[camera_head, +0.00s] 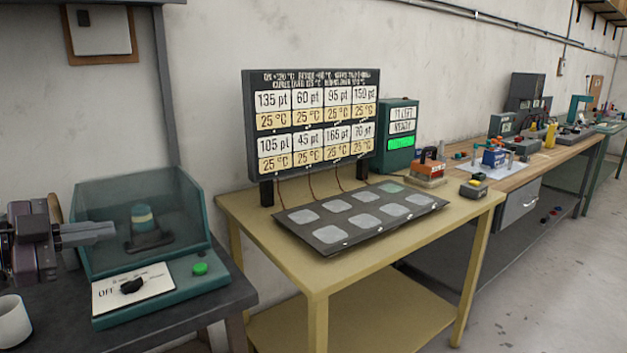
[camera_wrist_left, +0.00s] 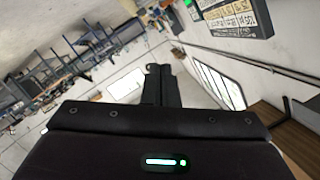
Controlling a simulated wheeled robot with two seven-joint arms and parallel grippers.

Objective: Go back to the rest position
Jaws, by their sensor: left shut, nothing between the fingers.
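My left gripper (camera_head: 108,231) reaches in from the left edge in the head view. Its grey fingers are together and empty, in front of the left part of a teal machine with a clear hood (camera_head: 135,215). In the left wrist view the closed dark fingers (camera_wrist_left: 161,72) point out into the room with nothing between them. My right gripper is in neither view.
The teal machine has an OFF dial (camera_head: 132,286) and a green button (camera_head: 200,268). A white cup (camera_head: 14,322) stands below my left gripper. A yellow table (camera_head: 285,272) holds a dark plate of pads (camera_head: 330,237) and a temperature board (camera_head: 250,130). Floor at right is clear.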

